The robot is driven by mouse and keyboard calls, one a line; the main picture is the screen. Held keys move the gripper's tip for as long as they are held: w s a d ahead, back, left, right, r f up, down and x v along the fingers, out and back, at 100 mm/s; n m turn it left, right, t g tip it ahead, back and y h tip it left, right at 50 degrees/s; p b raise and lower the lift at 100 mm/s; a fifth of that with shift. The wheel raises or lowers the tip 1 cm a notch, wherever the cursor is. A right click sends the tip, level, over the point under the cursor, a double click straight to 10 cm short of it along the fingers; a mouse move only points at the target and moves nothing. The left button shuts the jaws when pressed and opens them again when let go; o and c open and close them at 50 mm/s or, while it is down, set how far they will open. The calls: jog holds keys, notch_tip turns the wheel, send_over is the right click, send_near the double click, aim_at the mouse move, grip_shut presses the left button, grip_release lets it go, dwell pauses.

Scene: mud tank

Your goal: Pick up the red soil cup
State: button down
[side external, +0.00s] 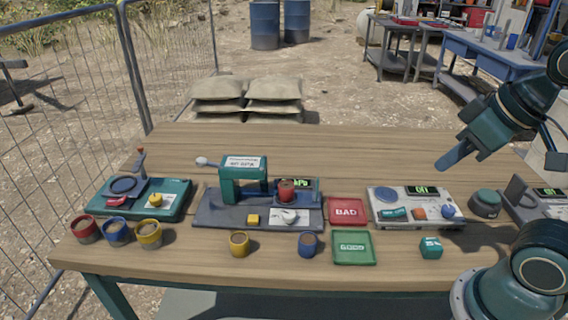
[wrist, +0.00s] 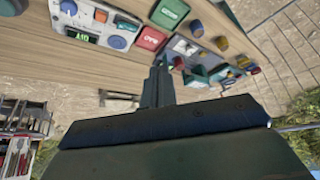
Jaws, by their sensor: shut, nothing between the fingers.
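A red soil cup (side external: 86,229) filled with brown soil stands upright at the front left of the wooden table in the side view. A blue soil cup (side external: 117,231) and a yellow soil cup (side external: 149,234) stand beside it on its right. A second red cup-like piece (side external: 286,191) sits on the grey-and-green press in the middle. My gripper (side external: 441,164) is above the right part of the table, far from the left red cup. Its fingers are shut and empty; they also show closed together in the wrist view (wrist: 160,72).
A yellow cup (side external: 239,243) and a blue cup (side external: 308,245) stand at the front middle. The press (side external: 228,177), red BAD tray (side external: 346,211), green tray (side external: 353,248), scale-like device (side external: 412,207) and left teal device (side external: 175,207) occupy the table. The back strip is clear.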

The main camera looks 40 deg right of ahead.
dwell(0.4)
jog(key=c, duration=0.8)
grip_release()
